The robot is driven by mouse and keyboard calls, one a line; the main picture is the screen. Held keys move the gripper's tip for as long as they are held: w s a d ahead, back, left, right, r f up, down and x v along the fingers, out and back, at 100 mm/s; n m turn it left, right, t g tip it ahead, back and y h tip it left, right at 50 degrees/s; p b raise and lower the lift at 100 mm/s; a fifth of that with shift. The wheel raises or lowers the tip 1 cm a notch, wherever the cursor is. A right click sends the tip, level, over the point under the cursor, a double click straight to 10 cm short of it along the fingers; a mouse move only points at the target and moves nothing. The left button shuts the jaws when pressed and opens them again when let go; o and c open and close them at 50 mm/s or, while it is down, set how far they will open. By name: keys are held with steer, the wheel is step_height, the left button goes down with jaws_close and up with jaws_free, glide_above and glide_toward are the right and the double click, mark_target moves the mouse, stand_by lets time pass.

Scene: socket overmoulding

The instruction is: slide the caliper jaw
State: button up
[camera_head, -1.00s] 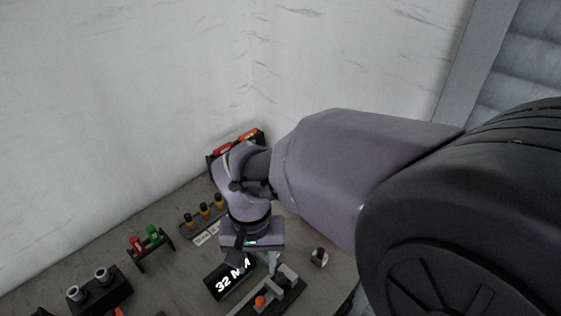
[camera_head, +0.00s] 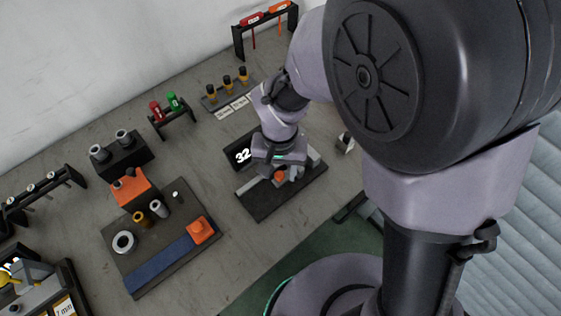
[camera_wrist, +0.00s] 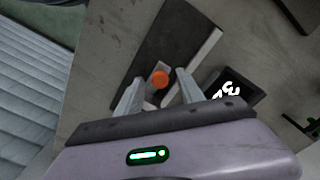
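The caliper fixture is a dark base plate (camera_head: 262,207) with a pale bar, lying on the grey bench. It also shows in the wrist view (camera_wrist: 165,42), with the pale bar (camera_wrist: 202,50) along one edge. An orange knob (camera_head: 280,176) on a small grey block, seemingly the sliding jaw, shows in the wrist view (camera_wrist: 160,79) too. My gripper (camera_head: 287,172) is over the plate at this knob. In the wrist view my gripper's fingers (camera_wrist: 158,92) are open, one on each side of the knob and block, with gaps visible. Contact lower down is hidden.
A black display (camera_head: 241,154) reading "32" stands beside the plate, partly hidden. A board (camera_head: 158,262) with orange blocks and cylinders lies to the left. Racks with red and green items (camera_head: 172,108) and yellow-black pegs (camera_head: 228,83) stand behind. A small grey-black part (camera_head: 345,142) sits right.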

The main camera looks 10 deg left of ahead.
jaws_close()
stand_by(1.3)
